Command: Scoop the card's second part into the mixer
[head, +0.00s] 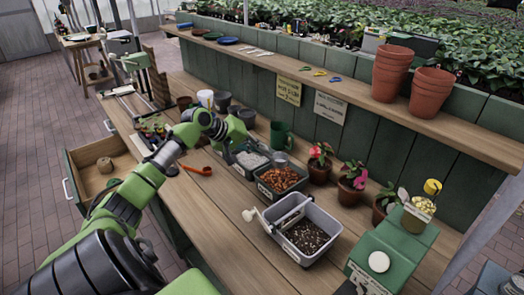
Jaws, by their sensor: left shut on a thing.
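My left gripper (236,133) reaches over the bench at the back of the row of bins. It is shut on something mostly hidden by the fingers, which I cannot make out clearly. Just in front of it is a bin of white grains (250,160), then a bin of orange-brown chips (280,180). A small grey rounded thing (281,158) shows between these bins. The mixer, a grey tub (331,222) with a crank at its left, holds dark soil (306,237). A yellow card (289,90) hangs on the green back panel; its writing is too small to read. My right gripper is not in view.
An orange scoop (197,170) lies on the bench left of the bins. A green box (395,251) with a white button is right of the mixer. A drawer (97,172) stands open at left.

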